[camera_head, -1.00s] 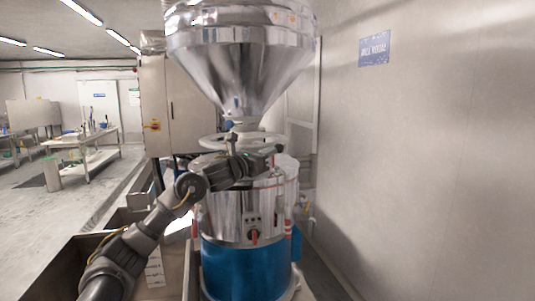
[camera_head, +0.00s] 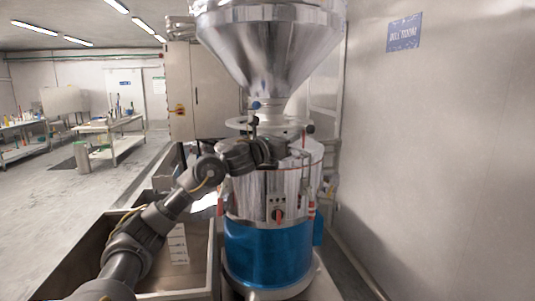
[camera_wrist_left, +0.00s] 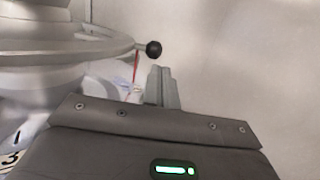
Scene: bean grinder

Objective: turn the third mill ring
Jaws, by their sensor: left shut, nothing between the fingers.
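The mill ring (camera_head: 238,123) is a pale, flat ring around the neck of the mill, below the steel hopper. In the left wrist view the ring (camera_wrist_left: 65,50) fills the upper left, with a black ball knob (camera_wrist_left: 153,48) sticking out from its rim. My left gripper (camera_wrist_left: 163,85) is shut and empty, its fingertips just below the knob in that view, with no clear contact. In the head view my left gripper (camera_head: 286,147) is over the mill top, close to the ring; the wrist hides part of the mill top. My right gripper is not in view.
The steel and blue mill body (camera_head: 268,250) stands below the ring, with the hopper (camera_head: 268,45) above. A steel bin (camera_head: 75,268) lies under my left arm. Number markings (camera_wrist_left: 12,150) show at the wrist view's lower left.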

